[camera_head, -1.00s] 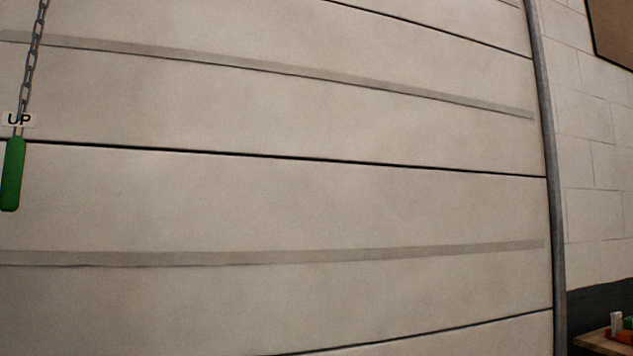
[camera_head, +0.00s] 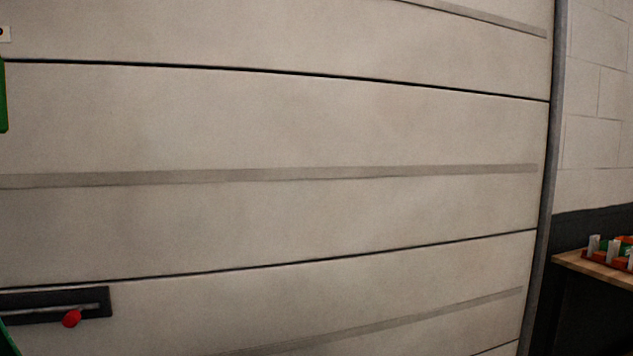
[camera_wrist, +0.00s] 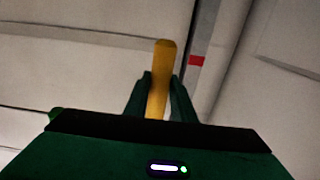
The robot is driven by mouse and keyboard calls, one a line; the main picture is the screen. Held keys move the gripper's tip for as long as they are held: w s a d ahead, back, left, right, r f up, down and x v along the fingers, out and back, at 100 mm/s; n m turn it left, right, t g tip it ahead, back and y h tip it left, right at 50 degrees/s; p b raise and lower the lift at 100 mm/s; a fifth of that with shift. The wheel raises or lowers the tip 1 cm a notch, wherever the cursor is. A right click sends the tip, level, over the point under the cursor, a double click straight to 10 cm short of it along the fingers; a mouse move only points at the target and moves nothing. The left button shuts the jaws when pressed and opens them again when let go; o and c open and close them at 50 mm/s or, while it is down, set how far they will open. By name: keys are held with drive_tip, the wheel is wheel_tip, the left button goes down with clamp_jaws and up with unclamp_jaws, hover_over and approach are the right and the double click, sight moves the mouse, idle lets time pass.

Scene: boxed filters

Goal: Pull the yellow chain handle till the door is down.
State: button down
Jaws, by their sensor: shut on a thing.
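The yellow chain handle (camera_wrist: 163,62) stands up between the two green fingers of my gripper (camera_wrist: 161,78) in the wrist view. My gripper is shut on it, and the handle's rounded end sticks out past the fingertips. The chain is not visible there. The pale panelled door (camera_head: 300,125) fills most of the head view, with dark seams and grey strips across it. The door's bottom edge is out of view. Neither the yellow handle nor my gripper shows in the head view.
A green handle (camera_head: 2,95) is cut off at the head view's left edge. A black latch plate (camera_head: 95,301) with a red knob (camera_head: 72,318) is on the door. A grey rail (camera_head: 550,150) borders the door. A wooden bench (camera_head: 575,263) with small items stands at right.

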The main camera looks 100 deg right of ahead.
drive_tip(key=shift+w+a, duration=0.2)
drive_tip(key=shift+w, duration=0.15)
wheel_tip(320, 180, up, 14)
drive_tip(key=shift+f, duration=0.2)
drive_tip(key=c, duration=1)
unclamp_jaws()
drive_tip(key=o, duration=0.6)
drive_tip(key=shift+s+d, duration=0.1)
drive_tip(key=shift+d, duration=0.05)
drive_tip(key=shift+o, duration=0.2)
drive_tip(key=s+a, duration=0.1)
drive_tip(key=a, duration=0.9)
drive_tip(key=shift+a, duration=0.4)
